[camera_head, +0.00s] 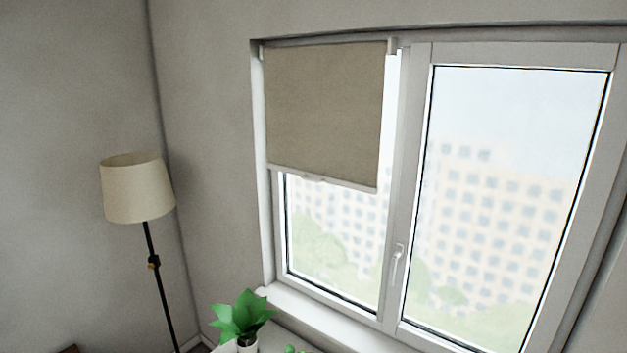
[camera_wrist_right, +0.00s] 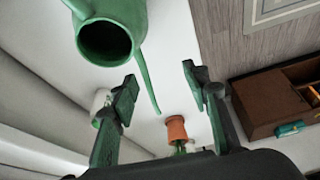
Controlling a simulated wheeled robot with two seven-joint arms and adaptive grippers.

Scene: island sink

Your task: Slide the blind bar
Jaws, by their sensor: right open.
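A beige roller blind (camera_head: 324,110) covers the upper part of the left window pane in the head view. Its pale blind bar (camera_head: 340,183) runs along the lower edge, with a small grip tab (camera_head: 313,178) left of its middle. The pane below the bar is uncovered. My right gripper (camera_wrist_right: 158,88) shows in the right wrist view, with its two fingers apart and nothing between them. Neither gripper shows in the head view, so I cannot tell how far the right one is from the bar.
A floor lamp (camera_head: 138,190) stands left of the window. A potted plant (camera_head: 241,318) is below the sill. In the wrist view, a green watering can (camera_wrist_right: 106,32), a terracotta pot (camera_wrist_right: 176,129) and a brown box (camera_wrist_right: 262,104) are near the gripper. The window handle (camera_head: 396,262) is right of the blind.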

